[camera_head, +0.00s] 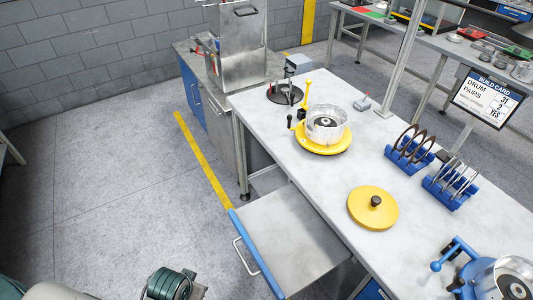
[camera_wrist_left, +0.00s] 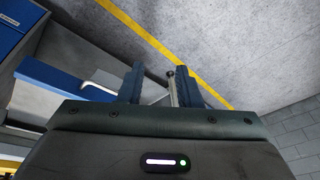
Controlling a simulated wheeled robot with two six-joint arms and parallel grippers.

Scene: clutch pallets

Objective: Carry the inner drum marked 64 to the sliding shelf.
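A silver drum (camera_head: 326,122) sits on a yellow round base on the bench. A second silver drum (camera_head: 508,282) is at the bottom right, cut off by the frame edge, by a blue fixture. No number is readable on either, so I cannot tell which is marked 64. The sliding shelf (camera_head: 285,235), grey with a blue front edge and a silver handle, stands pulled out from the bench and is empty. My left gripper (camera_wrist_left: 159,85) shows in the left wrist view, fingers apart, with nothing visibly held. My right gripper is not in view.
A yellow lid (camera_head: 373,208) with a black knob lies on the bench (camera_head: 310,180). Blue racks (camera_head: 410,152) hold dark rings and thin plates on the right. A build card (camera_head: 485,98) stands behind.

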